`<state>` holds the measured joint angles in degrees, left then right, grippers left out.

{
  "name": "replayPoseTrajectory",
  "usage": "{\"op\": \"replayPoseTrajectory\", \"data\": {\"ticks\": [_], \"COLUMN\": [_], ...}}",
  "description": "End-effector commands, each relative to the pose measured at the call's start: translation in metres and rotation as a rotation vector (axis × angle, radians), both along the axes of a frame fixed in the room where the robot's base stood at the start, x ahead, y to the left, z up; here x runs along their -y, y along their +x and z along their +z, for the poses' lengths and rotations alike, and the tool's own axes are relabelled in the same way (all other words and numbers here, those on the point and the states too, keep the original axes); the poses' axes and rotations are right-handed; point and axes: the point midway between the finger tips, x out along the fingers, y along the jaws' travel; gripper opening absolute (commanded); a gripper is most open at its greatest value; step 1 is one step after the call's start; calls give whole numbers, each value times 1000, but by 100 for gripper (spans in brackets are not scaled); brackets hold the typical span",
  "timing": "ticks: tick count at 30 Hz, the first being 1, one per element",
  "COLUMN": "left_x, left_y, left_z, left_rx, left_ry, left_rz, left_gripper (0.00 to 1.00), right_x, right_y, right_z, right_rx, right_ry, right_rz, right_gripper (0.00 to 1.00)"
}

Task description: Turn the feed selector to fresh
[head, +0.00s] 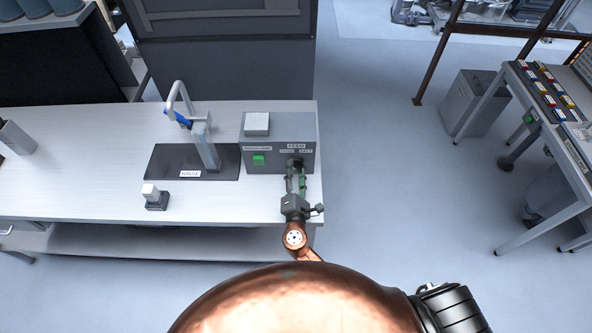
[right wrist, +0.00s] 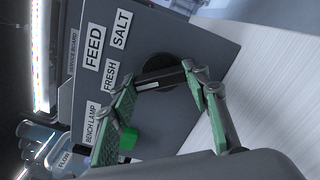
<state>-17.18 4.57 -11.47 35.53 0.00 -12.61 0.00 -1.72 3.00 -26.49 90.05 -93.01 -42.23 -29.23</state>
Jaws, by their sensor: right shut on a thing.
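The feed selector is a dark round knob (right wrist: 157,66) with a bar-shaped grip, on the front of a grey control box (head: 258,166). The box carries FEED, FRESH (right wrist: 110,75) and SALT (right wrist: 121,29) labels. My right gripper (head: 296,172) reaches up to the knob from the front edge of the bench. In the right wrist view its green-padded fingers (right wrist: 160,82) are shut on the knob's grip, one on either side. Which label the knob points to I cannot tell, as the fingers partly cover it. My left gripper is not in view.
A green button (head: 259,160) labelled BENCH LAMP sits left of the knob. A tap (head: 207,145) stands over a dark RINSE mat (head: 160,165). A small block with a white top (head: 151,193) is in front.

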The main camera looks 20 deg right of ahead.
Motion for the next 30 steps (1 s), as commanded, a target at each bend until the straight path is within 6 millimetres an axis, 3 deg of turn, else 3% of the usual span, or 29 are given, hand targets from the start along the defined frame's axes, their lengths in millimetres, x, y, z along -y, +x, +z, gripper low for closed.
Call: {"op": "replayPoseTrajectory", "data": {"ticks": [14,15,22,30], "left_x": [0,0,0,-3], "left_y": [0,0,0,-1], "left_z": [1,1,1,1], "left_rx": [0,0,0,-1], "left_ry": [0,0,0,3], "left_rz": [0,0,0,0], "left_gripper": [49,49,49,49], "right_x": [-1,-1,0,0], "right_y": [0,0,0,-1], "right_z": [-1,-1,-1,0], "right_rx": [-5,-5,-4,-4], "right_ry": [-16,-16,-13,-12], "right_rz": [2,2,1,1], "right_gripper": [19,45,61,61]}}
